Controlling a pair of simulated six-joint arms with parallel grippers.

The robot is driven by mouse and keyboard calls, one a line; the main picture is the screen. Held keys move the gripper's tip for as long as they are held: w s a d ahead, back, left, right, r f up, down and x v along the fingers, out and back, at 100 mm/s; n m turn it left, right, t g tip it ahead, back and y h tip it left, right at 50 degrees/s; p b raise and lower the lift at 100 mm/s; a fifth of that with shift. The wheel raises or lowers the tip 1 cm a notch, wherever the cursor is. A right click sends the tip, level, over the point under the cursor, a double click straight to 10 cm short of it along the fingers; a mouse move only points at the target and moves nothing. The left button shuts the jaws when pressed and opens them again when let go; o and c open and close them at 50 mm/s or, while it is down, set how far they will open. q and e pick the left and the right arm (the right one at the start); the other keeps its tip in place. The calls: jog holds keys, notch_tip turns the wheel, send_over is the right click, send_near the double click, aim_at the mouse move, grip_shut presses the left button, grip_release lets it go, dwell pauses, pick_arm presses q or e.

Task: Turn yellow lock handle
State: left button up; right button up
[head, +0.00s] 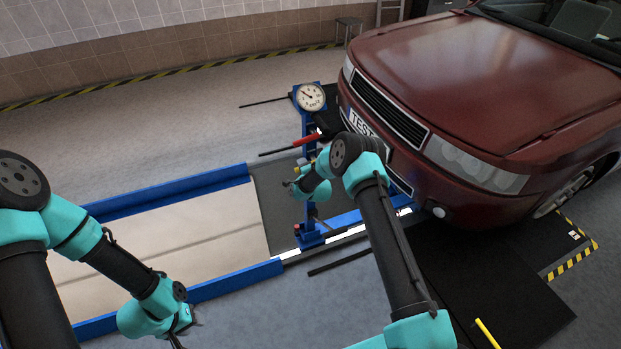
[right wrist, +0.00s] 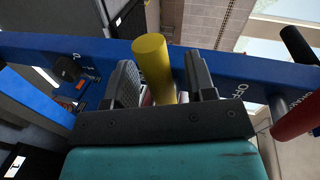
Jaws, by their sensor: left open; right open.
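The yellow lock handle (right wrist: 153,62) is a short cylinder in front of the blue beam of the jack in the right wrist view. My right gripper (right wrist: 160,58) is open, with one dark finger on each side of the handle. A gap shows between the handle and the right finger; contact cannot be made out. In the head view my right arm reaches the jack post (head: 308,130) and its wrist largely hides the handle. My left gripper (head: 184,326) is low at the left, open, empty and away from the jack.
A round gauge (head: 311,97) tops the post, and a red-gripped lever (head: 306,139) sticks out left below it. The red grip also shows in the right wrist view (right wrist: 297,117). A red car (head: 470,90) stands close on the right. Blue rails (head: 170,193) border the pit.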

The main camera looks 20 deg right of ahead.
jog(key=v, duration=1.7)
jog(key=s+a+f+n+g+y, duration=0.1)
jog(key=s+n+g, duration=0.6)
jog(key=s, duration=0.9)
jog(key=s+a+f+n+g+y, duration=0.2)
jog(key=s+n+g, duration=0.5)
jog(key=s, duration=1)
jog(key=shift+a+f+g, duration=0.3)
jog(key=shift+a+f, duration=0.2)
jog(key=shift+f, duration=0.25)
jog(key=shift+o, duration=0.2)
jog(key=shift+w, duration=0.1)
